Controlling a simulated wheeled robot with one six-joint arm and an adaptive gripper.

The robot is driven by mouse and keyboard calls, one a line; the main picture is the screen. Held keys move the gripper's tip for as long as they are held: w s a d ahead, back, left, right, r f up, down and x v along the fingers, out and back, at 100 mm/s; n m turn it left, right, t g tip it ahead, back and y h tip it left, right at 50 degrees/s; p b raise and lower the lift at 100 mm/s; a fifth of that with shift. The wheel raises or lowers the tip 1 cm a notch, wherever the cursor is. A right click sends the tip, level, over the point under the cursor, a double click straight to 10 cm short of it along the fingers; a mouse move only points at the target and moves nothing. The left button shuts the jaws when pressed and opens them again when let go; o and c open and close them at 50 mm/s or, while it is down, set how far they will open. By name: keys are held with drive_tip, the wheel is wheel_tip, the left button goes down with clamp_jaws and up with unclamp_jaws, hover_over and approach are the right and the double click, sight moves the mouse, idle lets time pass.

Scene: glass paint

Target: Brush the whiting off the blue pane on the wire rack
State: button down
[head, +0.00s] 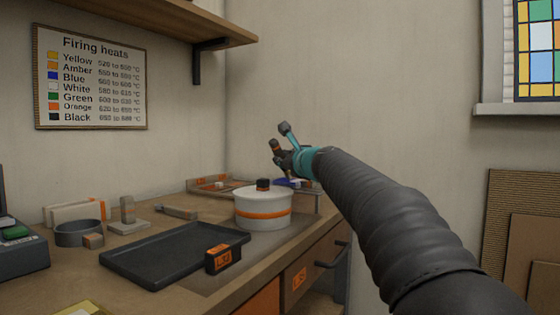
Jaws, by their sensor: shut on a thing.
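My gripper (283,160) is at the end of my teal wrist, above and just behind the white pot. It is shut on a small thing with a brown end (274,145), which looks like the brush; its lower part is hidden. A blue patch, apparently the blue pane (283,182), shows low behind the pot and below the gripper. The pot and my arm hide most of it and the wire rack. I cannot tell whether the brush touches the pane, or see any whiting on it.
The white pot (262,213) with an orange band and black knob stands in front of the pane. A black tray (150,258) lies on the bench to its left. A grey ring (78,233) and small blocks stand further left. A shelf (170,15) hangs above.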

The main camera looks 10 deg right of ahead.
drive_tip(key=shift+r+p, duration=0.1)
drive_tip(key=shift+p, duration=0.25)
drive_tip(key=shift+w+a+r+p, duration=0.25)
drive_tip(key=shift+w+p, duration=0.35)
drive_tip(key=shift+w, duration=0.15)
drive_tip(key=shift+w+a+r+p, duration=0.1)
drive_tip(key=shift+w+a+p, duration=0.1)
drive_tip(key=shift+w+p, duration=0.55)
drive_tip(key=shift+w+a+r+p, duration=0.25)
drive_tip(key=shift+w+p, duration=0.25)
drive_tip(key=shift+w, duration=0.3)
idle(1.8)
drive_tip(key=shift+f, duration=0.15)
drive_tip(key=shift+f+b, duration=0.25)
drive_tip(key=shift+b, duration=0.1)
